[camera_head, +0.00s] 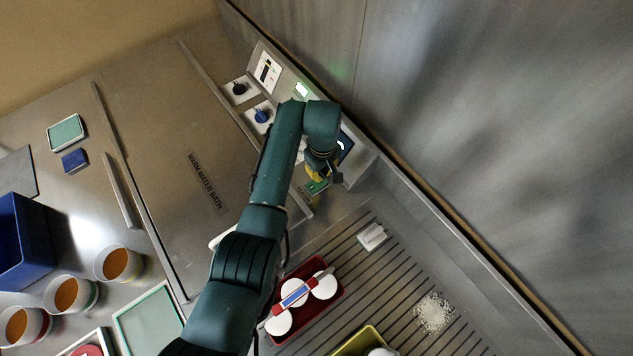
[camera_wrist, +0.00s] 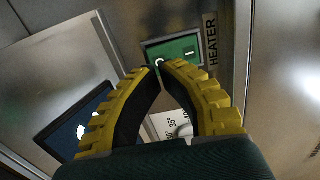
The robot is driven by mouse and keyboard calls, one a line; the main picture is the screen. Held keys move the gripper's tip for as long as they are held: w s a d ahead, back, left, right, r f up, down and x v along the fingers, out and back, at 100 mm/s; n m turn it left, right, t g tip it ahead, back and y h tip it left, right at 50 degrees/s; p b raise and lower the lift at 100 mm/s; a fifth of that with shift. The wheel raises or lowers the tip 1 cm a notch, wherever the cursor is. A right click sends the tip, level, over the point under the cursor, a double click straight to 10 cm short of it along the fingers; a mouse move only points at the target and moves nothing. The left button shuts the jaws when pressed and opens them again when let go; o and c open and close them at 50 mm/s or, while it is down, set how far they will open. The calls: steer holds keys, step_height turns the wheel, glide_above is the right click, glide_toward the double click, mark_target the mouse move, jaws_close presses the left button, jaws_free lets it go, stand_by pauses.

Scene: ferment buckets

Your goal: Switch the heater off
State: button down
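The heater switch (camera_wrist: 178,47) is a green panel with a white O at its left and a white I at its right. It sits in a dark frame beside the HEATER label (camera_wrist: 211,40). In the head view the green switch (camera_head: 318,187) shows at the lower end of the control panel, partly hidden by my gripper (camera_head: 322,176). In the wrist view my gripper (camera_wrist: 161,68) has yellow, black-lined fingers that converge nearly together at the tips, with nothing held. The tips overlap the O side of the switch in view; I cannot tell whether they touch it.
A blue display (camera_wrist: 72,122) and a white dial plate (camera_wrist: 168,100) are close to my fingers. A blue knob (camera_head: 261,116) and a black knob (camera_head: 239,89) stand up the panel.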

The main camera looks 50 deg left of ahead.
steer(key=shift+f+b, duration=1.2)
steer(key=shift+f, duration=0.45)
stand_by(0.5)
steer(key=shift+r, duration=0.1)
step_height(320, 180, up, 7)
steer(key=p, duration=0.6)
steer(key=shift+w, duration=0.1)
stand_by(0.4)
